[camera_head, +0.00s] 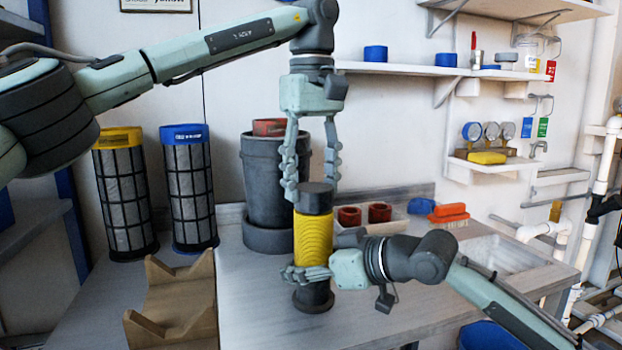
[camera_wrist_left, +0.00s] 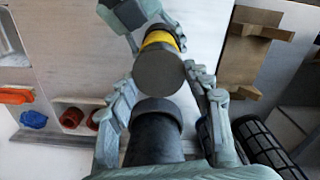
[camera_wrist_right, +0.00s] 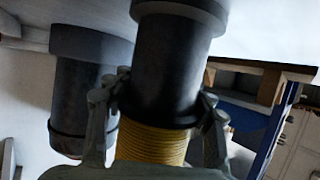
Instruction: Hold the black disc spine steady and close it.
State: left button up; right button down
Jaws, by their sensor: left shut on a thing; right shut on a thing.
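The disc spine stands upright on the bench, with a stack of yellow discs (camera_head: 313,240), a black round cap (camera_head: 313,194) on top and a black foot (camera_head: 313,296). My left gripper (camera_head: 312,188) comes from above and is shut on the cap, a finger on each side. The cap's flat top shows in the left wrist view (camera_wrist_left: 159,72). My right gripper (camera_head: 305,273) comes from the right and is shut around the lower spine. The right wrist view shows its fingers beside the black lower part (camera_wrist_right: 165,75) and the yellow discs (camera_wrist_right: 150,143).
A grey bucket (camera_head: 268,185) stands close behind the spine. Red cups (camera_head: 380,212) in a tray and an orange brush (camera_head: 448,212) lie behind to the right. Two mesh cylinders (camera_head: 188,190) and a wooden cradle (camera_head: 180,290) stand left. The bench front is clear.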

pick_arm(q)
jog(key=m, duration=0.7)
jog(key=shift+d+m, duration=0.15)
jog(key=shift+m, duration=0.25)
jog(key=m, duration=0.4)
jog(key=shift+d, duration=0.1)
jog(key=m, duration=0.4)
jog(key=shift+s, duration=0.1)
jog(key=o, duration=0.9)
jog(key=shift+o, duration=0.2)
jog(key=shift+c, duration=0.4)
